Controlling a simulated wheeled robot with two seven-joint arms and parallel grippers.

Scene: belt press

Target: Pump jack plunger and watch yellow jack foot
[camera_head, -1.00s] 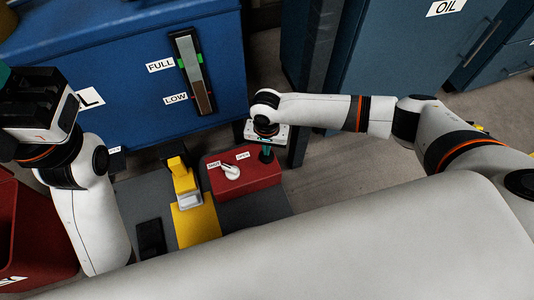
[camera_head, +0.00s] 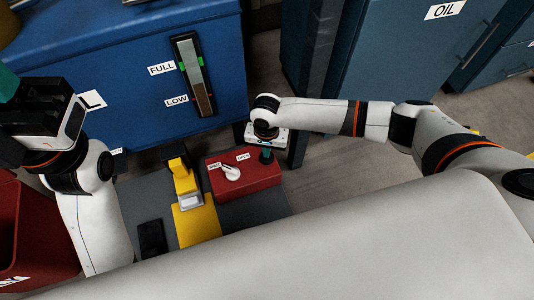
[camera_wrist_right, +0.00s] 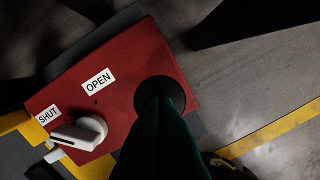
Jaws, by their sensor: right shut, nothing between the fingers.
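The red jack body (camera_head: 240,180) sits on the dark floor plate, with a white lever on top between SHUT and OPEN labels. The black round plunger (camera_head: 266,158) is at its right end and also shows in the right wrist view (camera_wrist_right: 160,90). My right gripper (camera_head: 266,153) is over the plunger, its green fingers shut and empty, pointing down; the tips (camera_wrist_right: 160,98) appear to meet the plunger and hide part of it. The yellow jack foot (camera_head: 183,178) stands left of the red body. My left gripper (camera_head: 8,84) is at the left edge, its fingers mostly out of view.
A blue tank (camera_head: 110,80) with a FULL/LOW gauge (camera_head: 194,75) stands behind the jack. A blue oil cabinet (camera_head: 400,60) is at upper right. A red bin (camera_head: 40,225) is at lower left. A yellow plate (camera_head: 195,222) lies before the foot.

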